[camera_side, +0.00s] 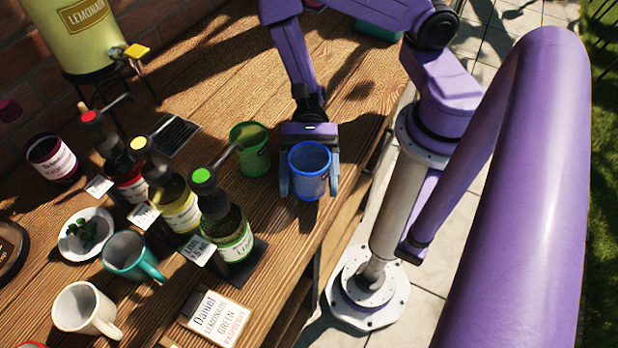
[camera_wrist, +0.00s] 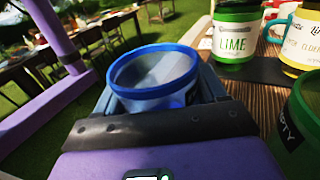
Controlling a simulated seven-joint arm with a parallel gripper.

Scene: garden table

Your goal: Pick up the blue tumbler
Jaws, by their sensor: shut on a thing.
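The blue tumbler (camera_side: 309,172) is upright near the table's edge in the side view, with its open rim facing up. My gripper (camera_side: 309,180) has one finger on each side of it and is shut on it. In the wrist view the tumbler (camera_wrist: 154,75) sits between the fingers of my gripper (camera_wrist: 155,95), and it looks empty. Its lower part is hidden there by my gripper. I cannot tell whether its base touches the table.
A green tumbler (camera_side: 250,150) stands close to the left of my gripper. Several syrup jars with pumps, a teal mug (camera_side: 131,256), a cream mug (camera_side: 86,309) and an order card (camera_side: 216,318) stand further left. The lemonade dispenser (camera_side: 85,40) is at the back.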

